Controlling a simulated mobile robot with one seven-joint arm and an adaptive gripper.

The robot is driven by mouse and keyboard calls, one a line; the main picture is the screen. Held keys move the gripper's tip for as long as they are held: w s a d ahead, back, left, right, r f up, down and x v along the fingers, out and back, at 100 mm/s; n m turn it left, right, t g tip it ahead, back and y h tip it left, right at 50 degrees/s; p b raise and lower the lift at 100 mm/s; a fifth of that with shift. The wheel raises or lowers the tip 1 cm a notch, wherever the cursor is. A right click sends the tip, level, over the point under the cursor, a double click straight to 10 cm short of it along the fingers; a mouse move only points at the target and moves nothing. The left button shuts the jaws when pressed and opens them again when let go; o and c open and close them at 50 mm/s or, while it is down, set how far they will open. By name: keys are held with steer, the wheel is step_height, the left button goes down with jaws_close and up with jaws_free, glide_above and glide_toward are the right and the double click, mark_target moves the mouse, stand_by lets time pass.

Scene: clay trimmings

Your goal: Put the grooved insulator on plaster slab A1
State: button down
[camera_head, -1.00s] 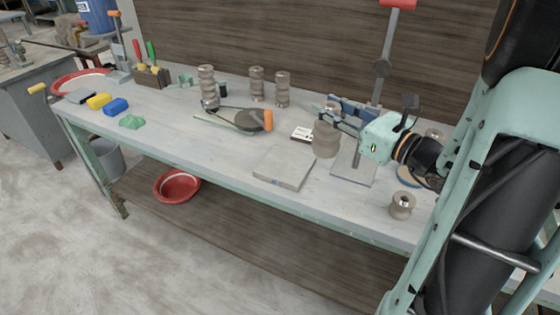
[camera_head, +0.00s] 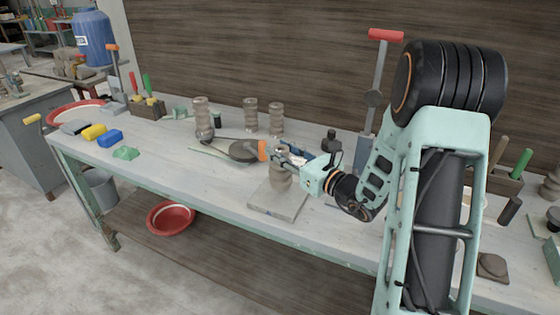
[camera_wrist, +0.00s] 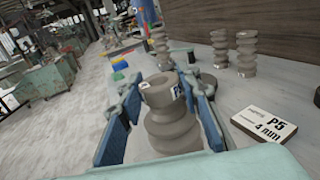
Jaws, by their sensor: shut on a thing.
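The grooved insulator (camera_head: 280,180) is a grey-brown ribbed piece, upright in my gripper (camera_head: 284,157). In the wrist view the insulator (camera_wrist: 170,118) stands between my two blue-padded fingers (camera_wrist: 163,100), which are shut on it. A pale square plaster slab (camera_head: 285,206) lies on the bench right below the insulator in the head view. I cannot tell whether the insulator's base touches the slab or hangs a little above it. No label on the slab is readable. My gripper hides the insulator's upper part in the head view.
Three taller ribbed pieces (camera_head: 250,116) stand at the back of the bench. A dark round tool with an orange handle (camera_head: 245,150) lies left of my gripper. The bench front left of the slab (camera_head: 195,182) is clear.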

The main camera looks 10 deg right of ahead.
steer(key=shift+w+a+f, duration=0.1)
steer(key=shift+w+f, duration=0.05)
steer(key=shift+f, duration=1.4)
steer(key=shift+f, duration=0.15)
steer(key=c, duration=1.4)
jaws_free()
steer(key=shift+f, duration=0.1)
steer(key=shift+r, duration=0.2)
steer(key=v, duration=1.2)
steer(key=shift+b, duration=0.4)
steer(key=shift+f, duration=0.1)
